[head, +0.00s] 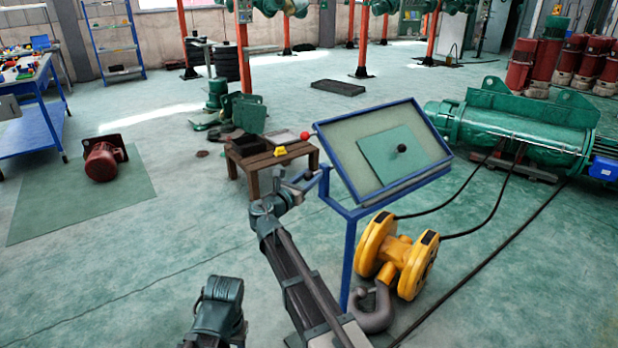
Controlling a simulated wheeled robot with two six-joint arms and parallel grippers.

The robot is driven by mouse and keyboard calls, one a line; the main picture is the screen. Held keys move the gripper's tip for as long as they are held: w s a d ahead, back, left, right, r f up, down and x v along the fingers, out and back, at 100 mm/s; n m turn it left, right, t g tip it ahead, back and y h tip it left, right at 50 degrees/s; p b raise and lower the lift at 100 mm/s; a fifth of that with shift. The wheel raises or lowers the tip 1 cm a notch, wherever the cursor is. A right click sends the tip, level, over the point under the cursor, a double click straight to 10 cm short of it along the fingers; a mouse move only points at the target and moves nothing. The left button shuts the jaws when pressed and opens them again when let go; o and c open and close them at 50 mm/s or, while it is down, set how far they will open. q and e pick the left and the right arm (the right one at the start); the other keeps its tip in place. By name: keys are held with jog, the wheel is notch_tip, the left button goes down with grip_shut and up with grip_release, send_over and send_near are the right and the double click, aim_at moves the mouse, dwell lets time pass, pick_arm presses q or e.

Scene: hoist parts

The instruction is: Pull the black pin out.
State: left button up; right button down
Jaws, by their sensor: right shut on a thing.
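A tilted board (345,150) in a blue frame stands on a blue post right of centre. A pin with a red ball head (304,136) sticks out at its left edge. Lower on that edge is the dark ball head of the black pin (310,174). My right gripper (306,181) is at this head, shut on the black pin, left of the frame. How far the pin sits in the frame cannot be made out. A green plate (378,158) with a black knob (402,148) lies on the board. Part of my left arm shows at the bottom; its fingers are not visible.
A low brown wooden table (270,160) with a yellow item stands behind my right gripper. A yellow hoist block with a hook (398,254) is right of the post. A large green hoist drum (520,132) with cables lies behind.

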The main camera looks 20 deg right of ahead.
jog(key=a, duration=0.2)
jog(key=s+a, duration=0.1)
jog(key=a, duration=0.2)
jog(key=shift+s, duration=0.1)
jog(key=c, duration=0.8)
grip_release()
jog(key=shift+o, duration=1.3)
jog(key=shift+a, duration=0.1)
jog(key=shift+s, duration=0.15)
jog(key=shift+s, duration=0.1)
